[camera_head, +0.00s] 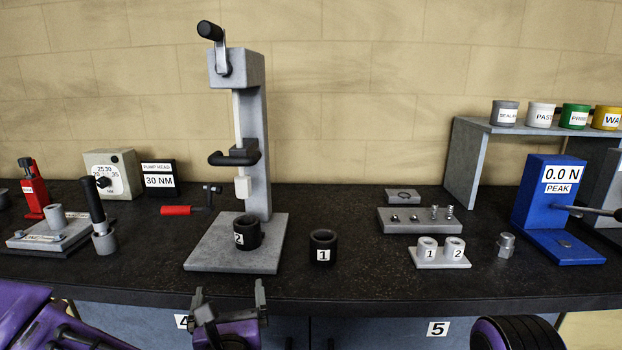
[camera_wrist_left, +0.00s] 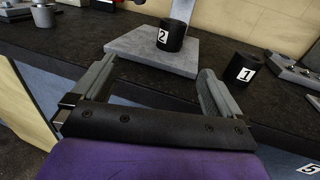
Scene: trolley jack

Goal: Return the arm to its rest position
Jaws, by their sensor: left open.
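My left gripper (camera_head: 229,300) is open and empty. It is low, in front of the bench's front edge, below the grey press base (camera_head: 205,250). In the left wrist view its two fingers (camera_wrist_left: 155,85) are spread apart with nothing between them, pointing toward the press base. Black cup 2 (camera_head: 247,232) stands upright on the press base; it also shows in the left wrist view (camera_wrist_left: 172,36). Black cup 1 (camera_head: 323,246) stands upright on the bench to the right of the base. A dark round part of mine shows at the bottom right; my right gripper is not seen.
The dark bench top (camera_head: 350,285) is clear along its front middle. The press column (camera_head: 258,150) rises behind cup 2. A small block with two grey sleeves (camera_head: 440,262) and a blue force gauge (camera_head: 545,205) stand right. A torque tester (camera_head: 112,174) and red tool (camera_head: 33,190) stand left.

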